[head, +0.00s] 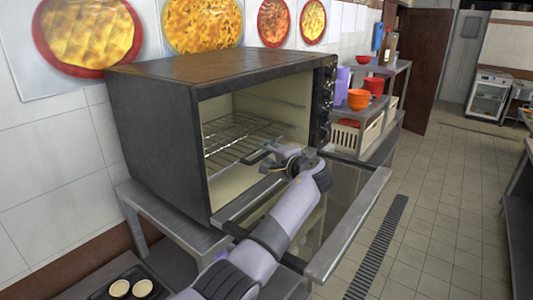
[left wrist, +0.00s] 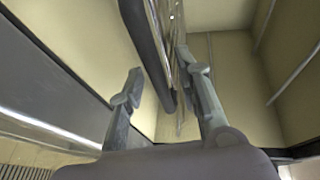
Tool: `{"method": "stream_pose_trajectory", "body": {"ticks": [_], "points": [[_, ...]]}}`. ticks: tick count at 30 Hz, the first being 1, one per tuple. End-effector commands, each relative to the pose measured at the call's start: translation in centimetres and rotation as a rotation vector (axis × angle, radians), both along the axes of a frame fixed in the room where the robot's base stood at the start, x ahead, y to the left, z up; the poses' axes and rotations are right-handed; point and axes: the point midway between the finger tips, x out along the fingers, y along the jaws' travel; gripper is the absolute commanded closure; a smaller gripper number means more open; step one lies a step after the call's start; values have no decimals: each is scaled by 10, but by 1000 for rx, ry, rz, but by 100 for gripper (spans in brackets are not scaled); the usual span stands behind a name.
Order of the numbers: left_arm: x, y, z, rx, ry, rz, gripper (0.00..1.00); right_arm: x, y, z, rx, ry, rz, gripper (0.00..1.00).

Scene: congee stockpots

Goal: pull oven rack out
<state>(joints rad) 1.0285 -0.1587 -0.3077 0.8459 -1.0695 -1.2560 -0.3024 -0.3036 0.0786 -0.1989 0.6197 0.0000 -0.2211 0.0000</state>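The oven (head: 150,125) stands on a grey metal table with its door (head: 345,225) folded down open. The wire oven rack (head: 225,138) lies inside, in the cavity. My left arm reaches over the open door, and my left gripper (head: 262,155) is at the rack's front edge. In the left wrist view the two fingers of my left gripper (left wrist: 160,65) are spread apart. The rack (left wrist: 172,35) and a dark bar along it run between the fingers. A gap shows beside the left finger; contact at the right finger is unclear. My right gripper is not in view.
A shelf right of the oven holds an orange bowl (head: 358,99), purple cups (head: 342,82) and a cream crate (head: 352,138). A tray with two pale round items (head: 119,289) is at lower left. The tiled floor (head: 440,200) at right is clear.

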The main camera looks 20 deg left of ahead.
Motion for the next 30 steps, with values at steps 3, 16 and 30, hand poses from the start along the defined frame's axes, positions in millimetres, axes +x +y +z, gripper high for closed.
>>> {"method": "stream_pose_trajectory", "body": {"ticks": [3,16,30], "points": [[0,0,0,0,0,0,76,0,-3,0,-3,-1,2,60],[0,1,-2,-2,4,1,100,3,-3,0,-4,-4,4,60],[-1,1,-6,-7,7,3,100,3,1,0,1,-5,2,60]]}}
